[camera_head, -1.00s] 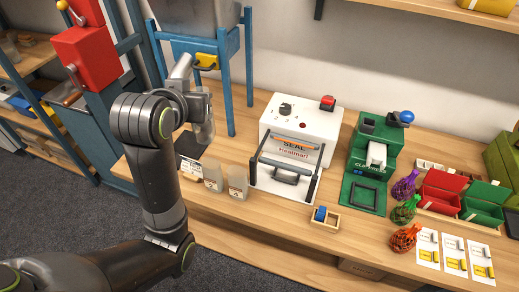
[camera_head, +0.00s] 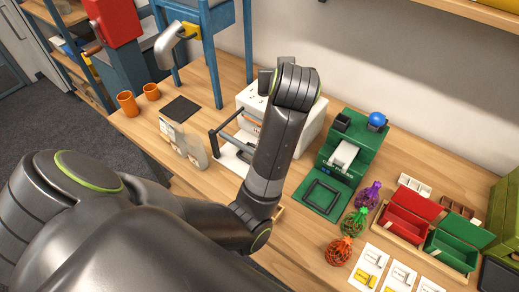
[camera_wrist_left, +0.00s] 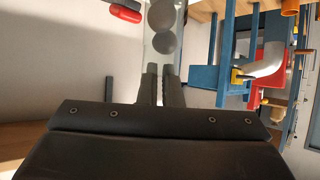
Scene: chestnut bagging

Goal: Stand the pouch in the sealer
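The sealer (camera_head: 311,128) is a white box on the bench with a dark bar frame (camera_head: 228,119) at its front; my left arm covers much of it in the head view. My left gripper (camera_wrist_left: 160,88) is hidden behind my arm in the head view. In the left wrist view its two dark fingers are close together on a clear pouch (camera_wrist_left: 165,16) holding round, greyish chestnuts. Whether the pouch touches the sealer cannot be told. My right gripper is not in view.
Other clear pouches (camera_head: 193,151) stand left of the sealer, near a dark pad (camera_head: 181,108) and orange cups (camera_head: 127,103). A green machine (camera_head: 349,155) stands to the right, with net bags (camera_head: 354,223) and a red box (camera_head: 410,214) beyond.

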